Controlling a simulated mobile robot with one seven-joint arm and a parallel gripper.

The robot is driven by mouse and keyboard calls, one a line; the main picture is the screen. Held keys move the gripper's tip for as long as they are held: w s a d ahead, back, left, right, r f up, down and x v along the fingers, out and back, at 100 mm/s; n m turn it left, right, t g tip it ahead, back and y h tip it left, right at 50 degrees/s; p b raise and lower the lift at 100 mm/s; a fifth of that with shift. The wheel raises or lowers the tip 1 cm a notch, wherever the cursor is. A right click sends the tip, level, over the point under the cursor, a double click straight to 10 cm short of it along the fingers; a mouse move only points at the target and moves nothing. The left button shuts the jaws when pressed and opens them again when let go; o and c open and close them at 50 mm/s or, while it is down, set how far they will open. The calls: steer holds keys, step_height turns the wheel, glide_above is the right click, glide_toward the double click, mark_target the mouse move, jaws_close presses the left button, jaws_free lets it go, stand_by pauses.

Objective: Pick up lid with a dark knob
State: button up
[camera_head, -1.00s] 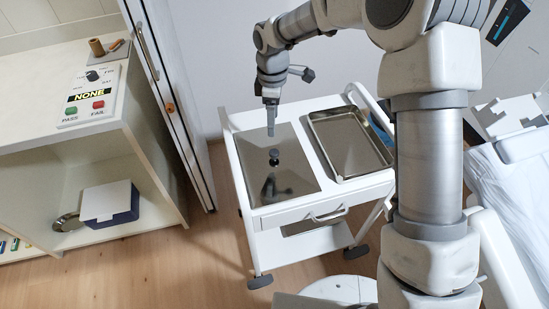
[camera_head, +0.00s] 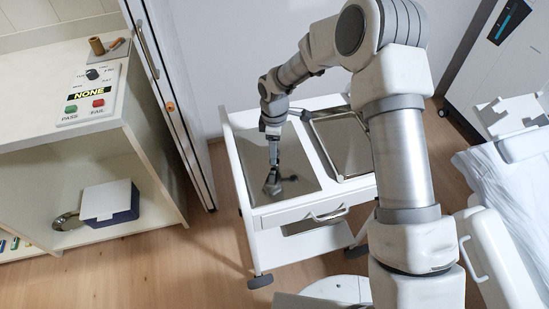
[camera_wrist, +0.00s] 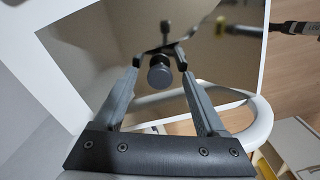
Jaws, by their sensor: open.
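The lid is a flat mirror-like plate (camera_head: 253,163) on the left half of the white cart's top. Its dark round knob (camera_wrist: 160,73) shows in the wrist view between my gripper's two fingers (camera_wrist: 158,58). A gap shows on each side of the knob. In the head view my gripper (camera_head: 273,162) points down over the middle of the lid and hides the knob. My gripper is open and holds nothing. The lid mirrors the gripper, so the exact height of the fingertips is hard to tell.
A shallow metal tray (camera_head: 342,172) sits on the right half of the white cart (camera_head: 300,211). The cart's rail (camera_wrist: 262,120) is near my gripper in the wrist view. A cabinet with a test panel (camera_head: 90,92) stands left. A white-covered couch (camera_head: 505,185) is at right.

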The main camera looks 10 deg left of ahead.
jaws_close()
stand_by(0.3)
steer(key=shift+r, duration=0.1)
stand_by(1.0)
